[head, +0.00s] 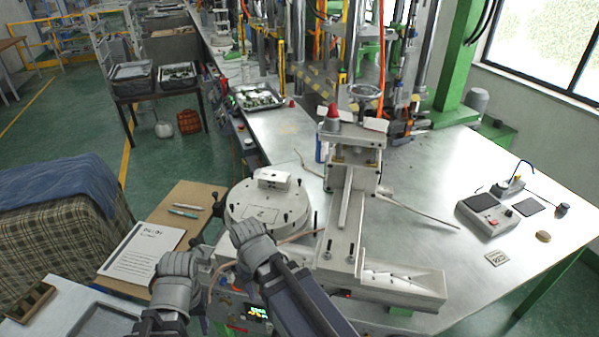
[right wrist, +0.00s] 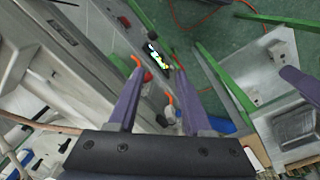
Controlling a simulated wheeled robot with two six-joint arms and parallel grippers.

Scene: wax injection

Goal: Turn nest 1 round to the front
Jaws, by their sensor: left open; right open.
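The round white turntable (head: 239,207) stands at the middle of the head view, left of the press column. A raised pale block (head: 272,179) sits at its far side, and a flat plate (head: 262,214) lies nearer its front; I cannot read a number to tell which is nest 1. My right gripper (head: 250,240) is over the turntable's near edge and hides part of it; contact cannot be told. In the right wrist view its two purple fingers are apart with nothing between them (right wrist: 158,72). My left gripper (head: 176,264) is left of the turntable, open; its fingertips are hidden.
The press column (head: 355,165) with a red-capped knob (head: 333,112) rises right of the turntable. A scale-like device (head: 487,214) stands farther right. A lit display panel (head: 257,312) is below my right arm, also in the right wrist view (right wrist: 155,53).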

